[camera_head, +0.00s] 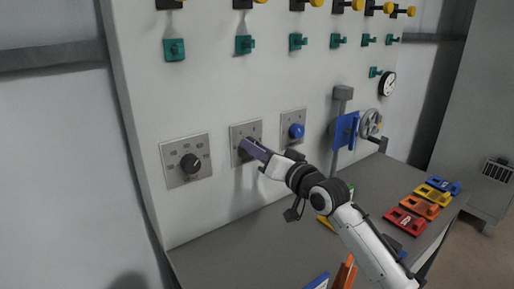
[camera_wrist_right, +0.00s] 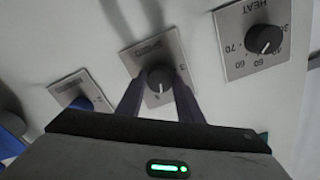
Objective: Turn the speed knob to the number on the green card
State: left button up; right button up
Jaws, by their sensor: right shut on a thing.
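The speed knob (camera_wrist_right: 159,82) is a dark round knob with a pale pointer line, on a square metal plate (camera_wrist_right: 140,55) lettered SPEED, seen upside down in the wrist view. In the head view this is the middle plate (camera_head: 236,131) on the white panel. My right gripper (camera_wrist_right: 160,78) is shut on the speed knob, one finger on each side. In the head view its purple fingers (camera_head: 245,147) hide the knob. I make out no green card with a readable number. My left gripper is not in view.
The HEAT knob (camera_wrist_right: 263,39) is beside it; its plate is left in the head view (camera_head: 171,149). A blue button (camera_head: 296,131), blue plate (camera_head: 346,131) and handwheel (camera_head: 371,123) lie right. Green hooks (camera_head: 174,49) line the panel above. Coloured tags (camera_head: 405,221) lie on the grey bench (camera_head: 225,262).

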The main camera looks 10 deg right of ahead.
jog(key=n+p, duration=0.3)
jog(key=n, duration=0.5)
jog(key=shift+n, duration=0.4)
dwell(0.4)
jog(key=o, duration=1.1)
jog(key=shift+c, duration=0.2)
jog(key=shift+s, duration=0.15)
jog(key=v, duration=1)
jog(key=shift+b, duration=0.45)
jog(key=shift+f, duration=0.1)
